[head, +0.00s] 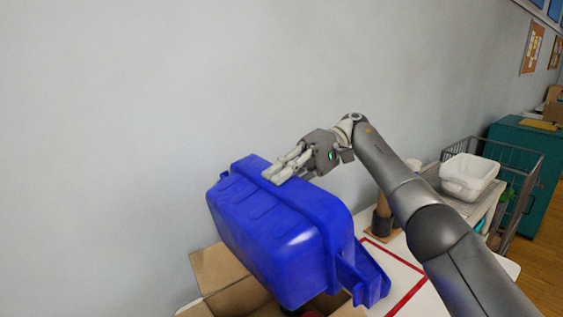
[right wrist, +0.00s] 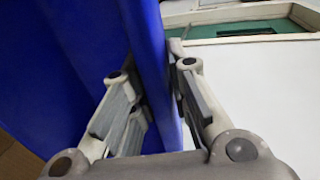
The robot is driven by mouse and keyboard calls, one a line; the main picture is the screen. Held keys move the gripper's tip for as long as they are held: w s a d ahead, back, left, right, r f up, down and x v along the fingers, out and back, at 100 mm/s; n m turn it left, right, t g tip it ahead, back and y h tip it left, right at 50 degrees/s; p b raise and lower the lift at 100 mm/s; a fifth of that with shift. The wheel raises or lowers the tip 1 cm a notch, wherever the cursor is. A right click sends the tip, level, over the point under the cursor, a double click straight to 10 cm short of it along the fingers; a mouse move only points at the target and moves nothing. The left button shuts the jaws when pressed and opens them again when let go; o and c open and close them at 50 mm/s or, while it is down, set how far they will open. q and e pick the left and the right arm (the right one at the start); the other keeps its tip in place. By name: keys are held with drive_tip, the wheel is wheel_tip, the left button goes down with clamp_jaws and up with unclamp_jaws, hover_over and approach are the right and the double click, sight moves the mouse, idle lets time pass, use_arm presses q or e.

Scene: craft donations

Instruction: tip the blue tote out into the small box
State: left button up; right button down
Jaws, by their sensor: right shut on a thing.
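The blue tote (head: 275,225) is tilted on its side above the small box (head: 215,270), a brown cardboard box with its flaps open. My right gripper (head: 280,172) is shut on the tote's upper edge. In the right wrist view, the gripper's fingers (right wrist: 155,105) sit on both sides of the blue wall (right wrist: 148,45). The tote hides most of the box's inside. A small reddish thing (head: 312,314) shows in the box at the bottom edge of the head view. The tote's open side is turned away, so its inside is hidden. My left gripper is not in view.
The white table (head: 410,270) has a red line marked on it. A brown cylindrical thing (head: 382,222) stands on the table right of the tote. A white bin (head: 468,175) rests on a rack further right, near a wire cart and teal cabinet (head: 530,165). A grey wall is close behind.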

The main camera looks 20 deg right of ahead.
wheel_tip(320, 180, up, 5)
drive_tip(key=t+h+p, duration=0.1)
drive_tip(key=h+p, duration=0.2)
drive_tip(key=h, duration=0.1)
drive_tip(key=t+h+p, duration=0.2)
drive_tip(key=h+p, duration=0.1)
drive_tip(key=h, duration=0.2)
drive_tip(key=t+h+p, duration=0.2)
drive_tip(key=h+p, duration=0.1)
drive_tip(key=h, duration=0.1)
drive_tip(key=shift+f+h, duration=0.2)
drive_tip(key=shift+h, duration=0.1)
drive_tip(key=shift+s+a+f+h, duration=0.1)
drive_tip(key=shift+h, duration=0.6)
drive_tip(key=shift+f, duration=0.2)
